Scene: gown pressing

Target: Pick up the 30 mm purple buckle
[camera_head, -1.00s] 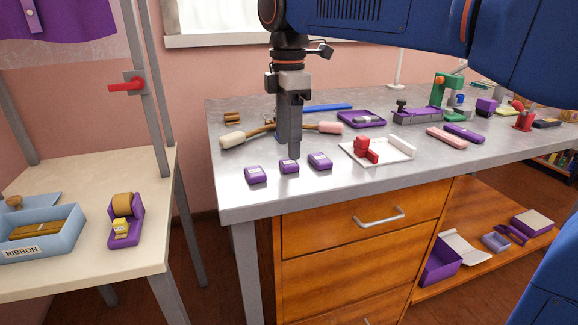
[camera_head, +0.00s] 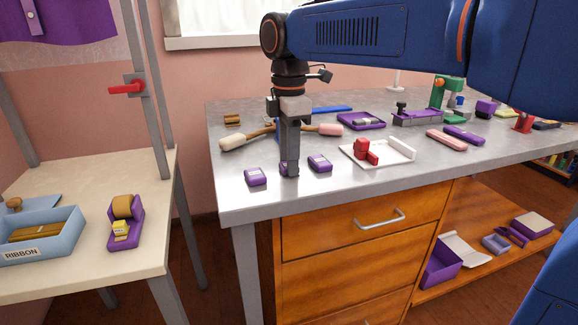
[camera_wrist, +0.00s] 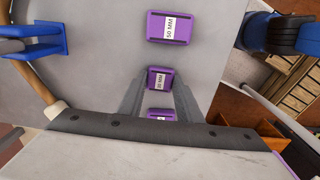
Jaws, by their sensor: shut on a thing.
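Three purple buckle blocks with white labels lie in a row near the front edge of the grey bench. The middle one, the 30 mm purple buckle (camera_head: 283,168), is mostly hidden behind my gripper (camera_head: 290,173) in the head view. In the wrist view this buckle (camera_wrist: 160,78) sits between my two fingertips (camera_wrist: 159,86), and its small label seems to read 30 MM. My gripper points straight down and is shut on it at bench height. A larger block marked 50 MM (camera_wrist: 169,28) lies apart from it. The third block (camera_wrist: 161,114) is partly covered by my gripper.
Purple blocks stand close on the left (camera_head: 255,176) and right (camera_head: 320,163) of my gripper. A white tray with red parts (camera_head: 398,146) lies farther right. A wooden-handled tool (camera_head: 233,143) lies behind. The bench front edge is close.

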